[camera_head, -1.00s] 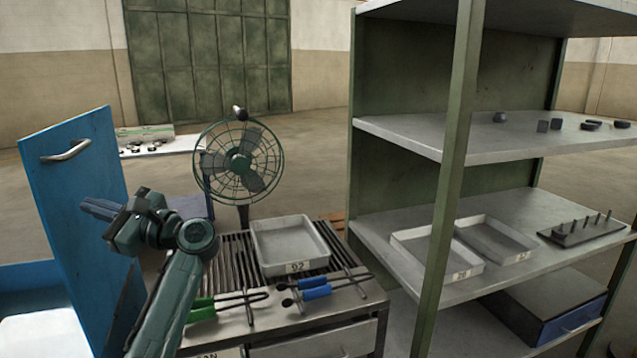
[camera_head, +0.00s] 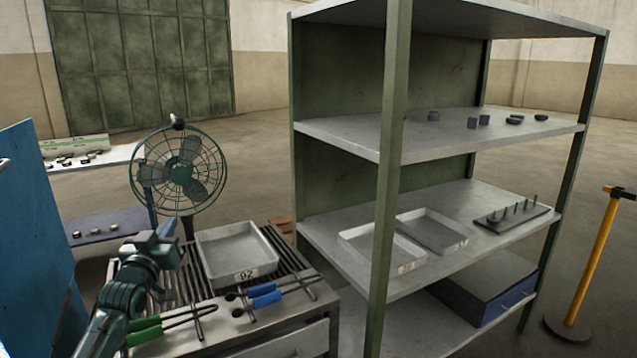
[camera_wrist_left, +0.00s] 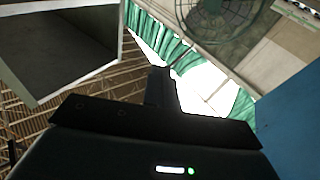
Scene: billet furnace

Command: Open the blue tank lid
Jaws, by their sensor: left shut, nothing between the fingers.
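The blue tank lid (camera_head: 32,240) stands upright at the left edge of the head view, cut off by the frame. Only a bit of its handle (camera_head: 3,164) shows at the edge. The tank itself is out of the head view. My left gripper (camera_head: 166,230) is to the right of the lid and apart from it, over the left part of the slatted table. It is shut and empty. Its closed fingers (camera_wrist_left: 162,88) show dark in the left wrist view, with a blue surface (camera_wrist_left: 290,125) at the right that looks like the lid. My right gripper is not in view.
A grey tray (camera_head: 238,258) sits on the slatted table, with green-handled tongs (camera_head: 146,334) and blue-handled tongs (camera_head: 264,294) in front. A green fan (camera_head: 180,170) stands behind. A shelf rack (camera_head: 340,130) fills the right. A yellow post (camera_head: 592,262) stands at far right.

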